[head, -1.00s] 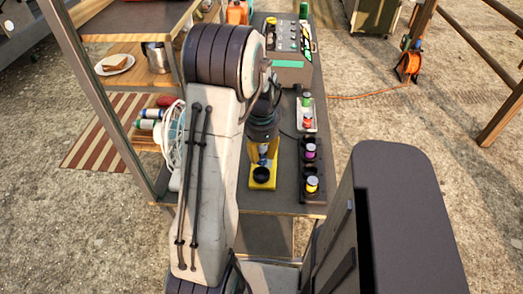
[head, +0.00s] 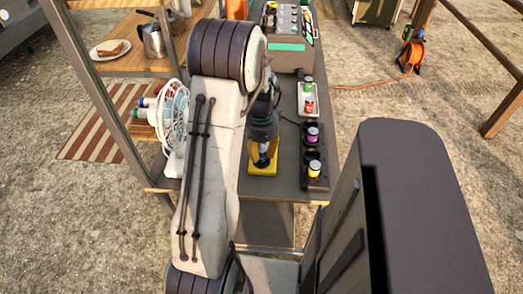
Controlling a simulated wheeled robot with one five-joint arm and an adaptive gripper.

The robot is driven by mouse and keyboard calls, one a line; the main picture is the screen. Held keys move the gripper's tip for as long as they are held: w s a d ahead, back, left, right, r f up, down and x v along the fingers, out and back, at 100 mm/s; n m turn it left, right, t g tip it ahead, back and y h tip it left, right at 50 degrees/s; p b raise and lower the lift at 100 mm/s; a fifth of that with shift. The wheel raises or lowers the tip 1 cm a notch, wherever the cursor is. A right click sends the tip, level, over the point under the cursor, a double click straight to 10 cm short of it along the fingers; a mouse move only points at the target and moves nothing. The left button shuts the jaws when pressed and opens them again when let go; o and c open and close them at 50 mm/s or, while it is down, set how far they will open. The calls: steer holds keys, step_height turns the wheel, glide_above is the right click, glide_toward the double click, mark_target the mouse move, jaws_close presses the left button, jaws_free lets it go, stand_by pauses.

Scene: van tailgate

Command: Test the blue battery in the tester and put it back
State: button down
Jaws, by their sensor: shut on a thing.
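My gripper (head: 263,148) points down over the yellow stand (head: 254,169), which I take to be the tester. It is shut on a small pale and dark-blue thing (head: 262,160), which looks like the blue battery. The fingers and arm hide most of it. The held thing is over or at the stand's dark cup; I cannot tell whether it is seated. To the right, black holders (head: 309,183) carry a purple battery (head: 312,135) and a yellow battery (head: 315,169). A pale tray (head: 302,111) behind them holds a green battery (head: 308,84) and a red battery (head: 308,106).
A grey device with knobs and a green panel (head: 288,46) stands at the back of the dark bench. A white fan (head: 173,118) is left of my arm. A shelf with a plate (head: 110,49) and metal pot (head: 154,41) is farther left. An orange cable reel (head: 412,55) stands on the ground.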

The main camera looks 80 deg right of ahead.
stand_by(0.3)
steer(key=c, duration=1)
jaws_free()
steer(key=shift+o, duration=0.2)
steer(key=shift+f, duration=0.1)
step_height(320, 180, up, 12)
steer(key=shift+a+r, duration=0.1)
